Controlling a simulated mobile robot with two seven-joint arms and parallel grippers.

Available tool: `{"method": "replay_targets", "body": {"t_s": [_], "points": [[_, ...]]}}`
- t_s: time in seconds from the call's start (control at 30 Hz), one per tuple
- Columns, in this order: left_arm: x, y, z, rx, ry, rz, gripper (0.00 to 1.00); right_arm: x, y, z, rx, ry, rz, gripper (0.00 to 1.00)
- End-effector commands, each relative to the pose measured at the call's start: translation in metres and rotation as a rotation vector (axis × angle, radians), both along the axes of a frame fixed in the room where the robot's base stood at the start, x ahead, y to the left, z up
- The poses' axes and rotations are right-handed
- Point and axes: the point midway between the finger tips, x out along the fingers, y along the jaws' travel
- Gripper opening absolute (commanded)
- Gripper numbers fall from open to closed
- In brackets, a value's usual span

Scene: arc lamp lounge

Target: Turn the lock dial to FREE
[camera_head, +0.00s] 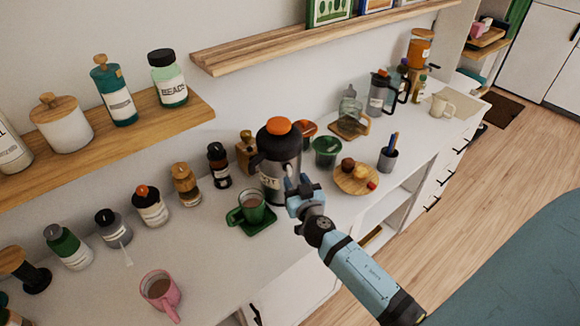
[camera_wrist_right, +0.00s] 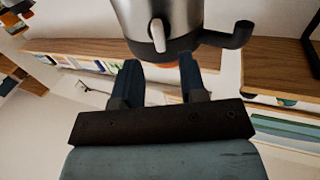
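A steel and black jug (camera_head: 285,147) with an orange top (camera_head: 278,126) stands on the white counter, a partly hidden label on its front. My right gripper (camera_head: 299,186) is just in front of the jug's lower right side. In the right wrist view the jug (camera_wrist_right: 172,14) fills the top, with a pale grey lever or knob (camera_wrist_right: 157,35) on its dark band. There my right gripper (camera_wrist_right: 158,75) is open, its two fingers apart with nothing between them. I cannot read any FREE mark or tell how a dial is set. My left gripper is not in view.
A green mug (camera_head: 251,208) on a green tray stands left of the jug. A round wooden board (camera_head: 345,184) with small items lies to the right. Several jars line the wall, and wooden shelves (camera_head: 300,42) hang above. A pink mug (camera_head: 160,290) is at front left.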

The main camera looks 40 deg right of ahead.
Motion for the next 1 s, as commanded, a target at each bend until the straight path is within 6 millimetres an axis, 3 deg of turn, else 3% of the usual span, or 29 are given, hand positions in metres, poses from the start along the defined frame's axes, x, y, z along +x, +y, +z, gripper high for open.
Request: {"method": "replay_targets", "body": {"t_s": [0.1, 0.3, 0.67, 0.8, 1.0], "points": [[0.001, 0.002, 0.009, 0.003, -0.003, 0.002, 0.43, 0.021, -0.006, 0.003, -0.002, 0.001, 0.0, 0.38], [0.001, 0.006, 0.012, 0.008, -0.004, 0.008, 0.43, 0.041, -0.011, 0.0, -0.001, 0.001, 0.001, 0.38], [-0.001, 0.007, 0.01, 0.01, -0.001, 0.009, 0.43, 0.045, -0.012, -0.001, 0.0, 0.001, 0.001, 0.38], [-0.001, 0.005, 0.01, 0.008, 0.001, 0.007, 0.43, 0.045, -0.012, -0.001, 0.0, 0.001, 0.001, 0.06], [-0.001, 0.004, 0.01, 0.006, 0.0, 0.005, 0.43, 0.045, -0.012, -0.001, -0.006, 0.003, 0.0, 0.06]]}}
